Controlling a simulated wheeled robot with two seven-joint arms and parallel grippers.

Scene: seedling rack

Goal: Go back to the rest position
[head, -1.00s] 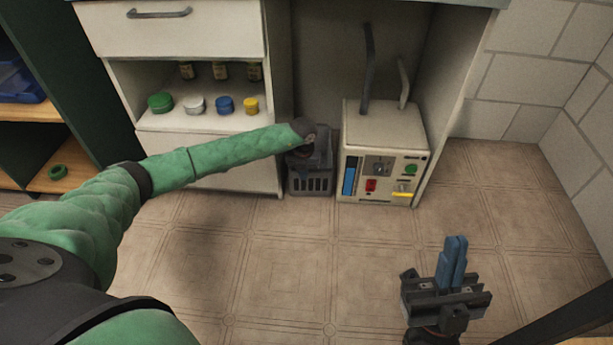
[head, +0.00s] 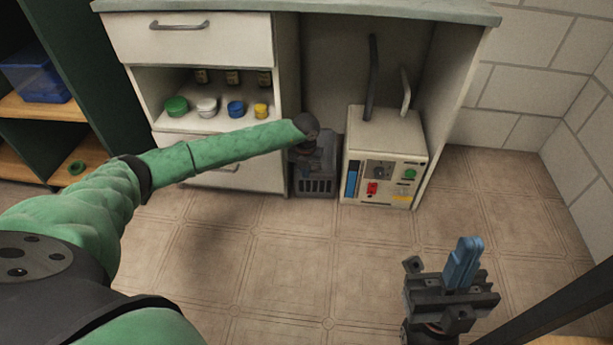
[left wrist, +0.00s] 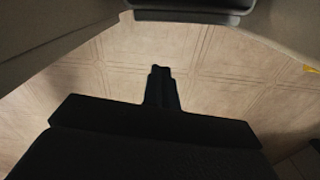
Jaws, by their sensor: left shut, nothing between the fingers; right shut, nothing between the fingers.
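My left arm reaches in from the left in the head view, across the front of the white cabinet. My left gripper (head: 306,160) hangs at its end in front of a dark slotted box and is hard to make out there. In the left wrist view its dark fingers (left wrist: 160,72) are together over bare floor, with nothing between them. My right gripper (head: 466,262) is at the lower right of the head view. Its blue fingers are shut, point up and hold nothing.
A white cabinet (head: 210,176) holds several coloured-lid jars. A green shelf unit (head: 110,90) stands left. The floor (head: 270,255) in front is clear.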

